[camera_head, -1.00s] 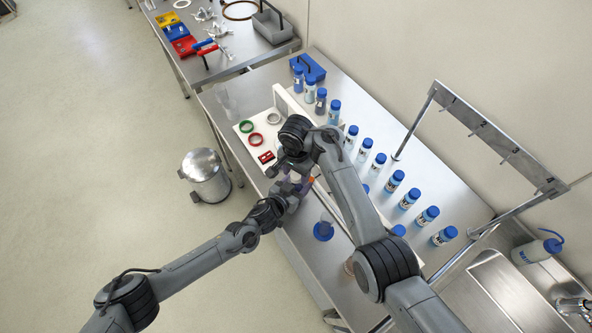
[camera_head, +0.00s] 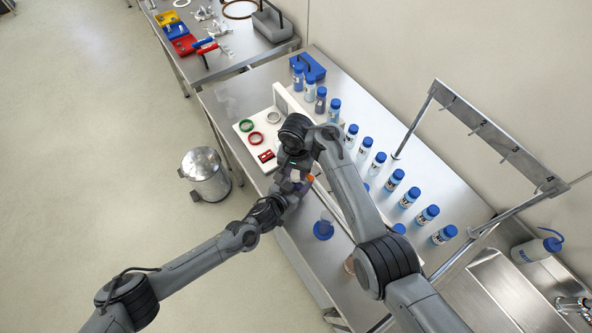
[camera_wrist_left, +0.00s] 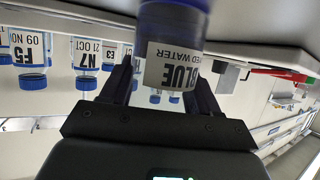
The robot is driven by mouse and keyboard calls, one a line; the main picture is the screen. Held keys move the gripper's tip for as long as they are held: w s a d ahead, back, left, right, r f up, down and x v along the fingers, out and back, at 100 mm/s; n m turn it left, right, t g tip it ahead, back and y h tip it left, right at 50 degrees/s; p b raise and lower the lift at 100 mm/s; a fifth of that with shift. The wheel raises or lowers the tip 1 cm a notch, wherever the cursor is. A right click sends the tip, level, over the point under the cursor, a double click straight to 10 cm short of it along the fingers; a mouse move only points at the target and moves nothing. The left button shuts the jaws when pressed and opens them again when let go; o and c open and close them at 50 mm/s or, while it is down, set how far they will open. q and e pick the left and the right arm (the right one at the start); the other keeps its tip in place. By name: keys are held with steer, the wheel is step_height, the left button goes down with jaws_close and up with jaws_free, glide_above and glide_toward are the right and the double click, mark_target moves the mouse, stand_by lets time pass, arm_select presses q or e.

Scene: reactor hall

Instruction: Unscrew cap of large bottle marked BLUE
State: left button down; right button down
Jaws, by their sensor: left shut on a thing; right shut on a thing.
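The large bottle marked BLUE (camera_wrist_left: 172,45) fills the upper middle of the left wrist view. It has a white label and dark blue contents. My left gripper (camera_wrist_left: 160,88) is shut on it, one dark finger on each side. In the head view the bottle is mostly hidden beneath my arms, and my left gripper (camera_head: 288,190) reaches it from the lower left. My right gripper (camera_head: 297,177) is above it, pointing down, and is shut on the cap. The cap itself is hidden by the gripper.
Several blue-capped bottles (camera_head: 396,180) stand in a row along the bench's back. A white board (camera_head: 245,128) with green and red rings lies left of the grippers. A bin (camera_head: 205,175) stands on the floor.

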steer(key=c, duration=0.7)
jaws_free()
steer(key=shift+c, duration=0.2)
steer(key=shift+r, duration=2.25)
steer(key=shift+c, duration=0.3)
steer(key=shift+r+m, duration=0.7)
steer(key=shift+r, duration=0.2)
steer(key=shift+r+m, duration=0.65)
steer(key=shift+m, duration=0.25)
steer(key=shift+f, duration=3.8)
